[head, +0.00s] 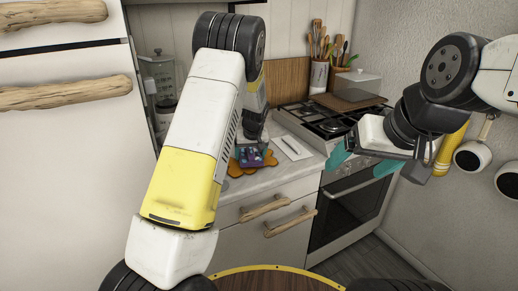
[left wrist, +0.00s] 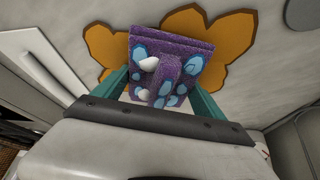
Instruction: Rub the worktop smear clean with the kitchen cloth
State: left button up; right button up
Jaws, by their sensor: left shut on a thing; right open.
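The kitchen cloth (head: 262,159) is purple with light blue spots and looks folded. My left gripper (head: 252,150) is shut on it, pointing down at the worktop (head: 243,187). The left wrist view shows the cloth (left wrist: 200,55) between its teal fingers (left wrist: 160,88). The orange, lobed worktop smear (head: 236,168) lies under and around the cloth; in the left wrist view the smear (left wrist: 225,35) shows on both sides, its middle hidden. I cannot tell whether the cloth touches the worktop. My right gripper (head: 357,168) is open and empty, in front of the stove.
A white sheet with a pen (head: 291,147) lies just right of the smear. Pans (head: 472,157) hang on the right wall.

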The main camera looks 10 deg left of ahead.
aim_at(237, 163)
pick_arm(q)
jog(key=shift+s+a+f, duration=0.1)
jog(key=shift+s+a, duration=0.45)
jog(key=shift+a, duration=0.25)
jog(key=shift+s+a+f, duration=0.1)
jog(key=shift+s+a, duration=0.4)
jog(key=shift+a, duration=0.25)
jog(key=shift+s+a, duration=0.55)
jog(key=shift+a, duration=0.25)
jog(key=shift+s+a+r, duration=0.1)
jog(key=shift+s+a, duration=0.4)
jog(key=shift+a, duration=0.25)
jog(key=shift+s+a, duration=0.5)
jog(key=shift+a, duration=0.2)
jog(key=r, duration=0.4)
jog(key=shift+w+d+r, duration=0.1)
jog(key=shift+w+d, duration=0.05)
jog(key=shift+w, duration=0.05)
jog(key=shift+r, duration=1.05)
jog(key=shift+r, duration=0.1)
notch_tip(237, 163, up, 3)
jog(key=shift+f, duration=0.15)
